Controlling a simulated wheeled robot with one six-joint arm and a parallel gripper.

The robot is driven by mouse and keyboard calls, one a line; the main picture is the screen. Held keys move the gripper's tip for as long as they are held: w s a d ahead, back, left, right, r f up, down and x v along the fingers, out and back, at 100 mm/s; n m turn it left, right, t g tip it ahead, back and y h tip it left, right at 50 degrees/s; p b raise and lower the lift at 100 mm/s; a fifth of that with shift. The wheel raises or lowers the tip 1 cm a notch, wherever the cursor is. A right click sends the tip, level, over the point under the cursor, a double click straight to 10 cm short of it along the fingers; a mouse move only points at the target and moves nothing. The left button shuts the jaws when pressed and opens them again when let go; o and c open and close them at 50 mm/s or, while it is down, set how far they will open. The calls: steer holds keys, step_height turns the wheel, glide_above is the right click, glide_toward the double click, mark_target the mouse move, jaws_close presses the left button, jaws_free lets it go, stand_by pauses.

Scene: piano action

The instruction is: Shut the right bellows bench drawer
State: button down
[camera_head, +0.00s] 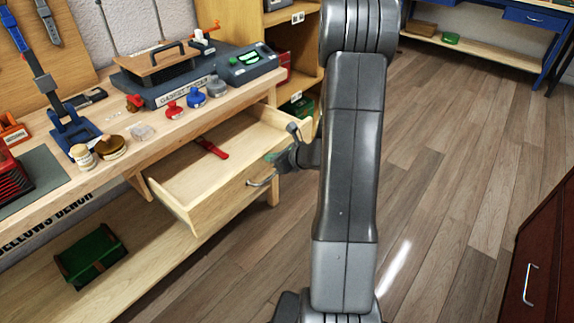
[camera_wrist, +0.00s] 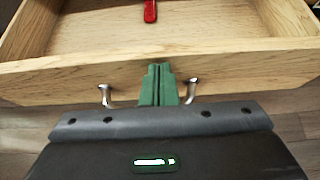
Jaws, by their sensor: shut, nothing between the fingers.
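The right bellows bench drawer (camera_head: 205,195) is pulled well out from under the bench top in the head view. Its pale wooden front (camera_wrist: 60,78) spans the wrist view, with a curved metal handle whose two ends show left and right of my fingers. My gripper (camera_wrist: 160,72) has green fingers that are shut and empty. They lie at the drawer front, between the two handle ends; whether they touch the wood I cannot tell. In the head view my gripper (camera_head: 275,157) is at the drawer front, partly hidden by my arm.
A red tool (camera_head: 211,148) lies inside the drawer. The bellows bench (camera_head: 120,160) carries a gadget box, small pots and stands. A green tray (camera_head: 90,257) sits on its lower shelf. A dark red cabinet (camera_head: 545,250) stands at right. The wooden floor between is clear.

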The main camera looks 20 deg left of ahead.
steer(key=w+a+p, duration=0.2)
steer(key=w+a, duration=0.2)
steer(key=a, duration=0.7)
steer(key=w+a+p, duration=0.3)
steer(key=w+a, duration=0.1)
steer(key=a, duration=0.7)
steer(key=shift+r, duration=0.25)
steer(key=shift+r, duration=0.1)
